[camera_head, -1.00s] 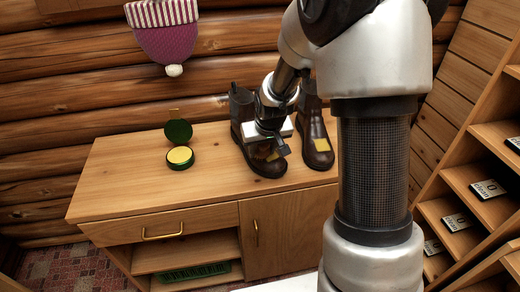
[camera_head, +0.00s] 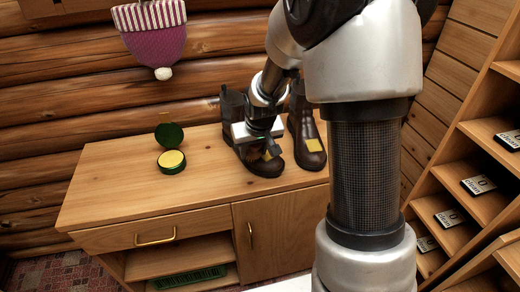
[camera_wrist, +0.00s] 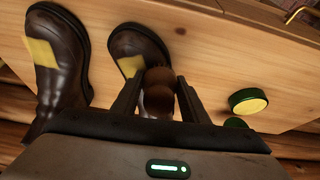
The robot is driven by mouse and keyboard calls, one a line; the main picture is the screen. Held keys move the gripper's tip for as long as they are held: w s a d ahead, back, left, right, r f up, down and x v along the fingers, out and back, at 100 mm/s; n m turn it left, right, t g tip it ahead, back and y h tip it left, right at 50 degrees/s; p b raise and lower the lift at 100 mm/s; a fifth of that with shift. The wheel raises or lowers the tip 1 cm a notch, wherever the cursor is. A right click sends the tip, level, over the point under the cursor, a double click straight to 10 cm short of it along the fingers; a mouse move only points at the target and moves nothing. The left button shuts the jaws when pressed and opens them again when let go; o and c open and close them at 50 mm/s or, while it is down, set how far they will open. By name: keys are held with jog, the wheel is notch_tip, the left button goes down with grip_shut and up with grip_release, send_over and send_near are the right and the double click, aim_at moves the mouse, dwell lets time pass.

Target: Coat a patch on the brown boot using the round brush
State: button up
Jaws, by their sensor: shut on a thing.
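Two dark brown boots stand on the wooden cabinet top. The left boot (camera_head: 263,165) is under my gripper (camera_head: 268,148). The right boot (camera_head: 308,158) has a yellow patch (camera_head: 314,146) on its toe area. In the wrist view, the boot near my fingers (camera_wrist: 138,42) shows a yellow patch (camera_wrist: 130,65), partly hidden by a finger. The other boot (camera_wrist: 62,75) is at the left. My gripper (camera_wrist: 158,95) is shut on the round brown brush (camera_wrist: 159,80), which overlaps the near boot; I cannot tell whether they touch.
An open green tin with yellow content (camera_head: 172,161) sits left of the boots, its lid (camera_head: 169,135) raised. Clear cabinet top (camera_head: 120,185) lies around it. A shelf unit (camera_head: 470,190) stands at the right. A knitted hat (camera_head: 155,40) hangs on the log wall.

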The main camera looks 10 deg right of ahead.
jog(key=shift+s+a, duration=0.1)
jog(key=shift+a, duration=0.2)
jog(key=shift+s+d+r+p, duration=0.1)
jog(key=shift+r+p, duration=0.95)
jog(key=shift+r, duration=0.5)
jog(key=shift+s+r+p, duration=0.1)
jog(key=shift+r+p, duration=0.95)
jog(key=shift+r, duration=0.45)
jog(key=shift+s+r+p, duration=0.1)
jog(key=shift+r+p, duration=0.9)
jog(key=shift+r, duration=0.45)
